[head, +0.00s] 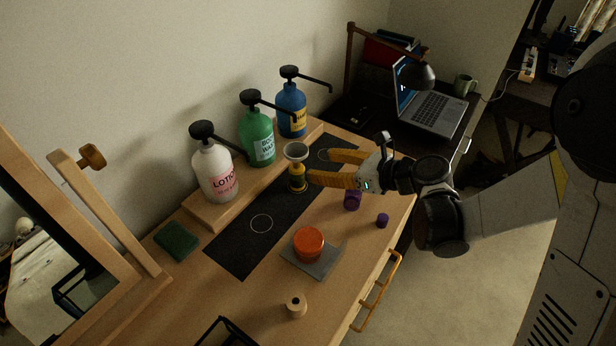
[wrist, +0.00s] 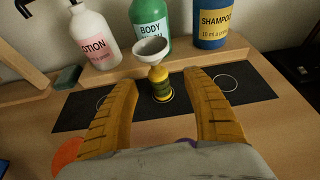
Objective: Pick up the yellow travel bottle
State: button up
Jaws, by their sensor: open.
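The yellow travel bottle (head: 298,183) stands upright on the black mat (head: 246,241), with a pale funnel (head: 296,151) seated in its top. In the wrist view the bottle (wrist: 160,84) shows between and beyond the two fingers, with the funnel (wrist: 151,50) above it. My gripper (head: 322,167) is open, its yellow fingers pointing left toward the bottle. In the wrist view my gripper (wrist: 160,85) has nothing between its fingers that I can see touching them.
White lotion (head: 214,174), green body wash (head: 257,137) and blue shampoo (head: 292,110) pump bottles stand on a wooden riser (head: 212,215) behind. An orange jar (head: 309,243) sits on a grey pad (head: 323,263). Purple items (head: 352,200) lie near the gripper. A laptop (head: 433,110) is beyond.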

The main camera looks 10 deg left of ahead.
aim_at(299, 165)
jog(key=b+x, duration=0.1)
jog(key=x, duration=0.3)
jog(key=shift+a+f, duration=0.25)
jog(key=shift+a, duration=0.1)
jog(key=b+x, duration=0.2)
jog(key=x, duration=0.2)
jog(key=shift+s+a, duration=0.1)
jog(key=shift+s, duration=0.05)
jog(key=shift+r, duration=0.1)
jog(key=shift+c, duration=0.2)
grip_shut()
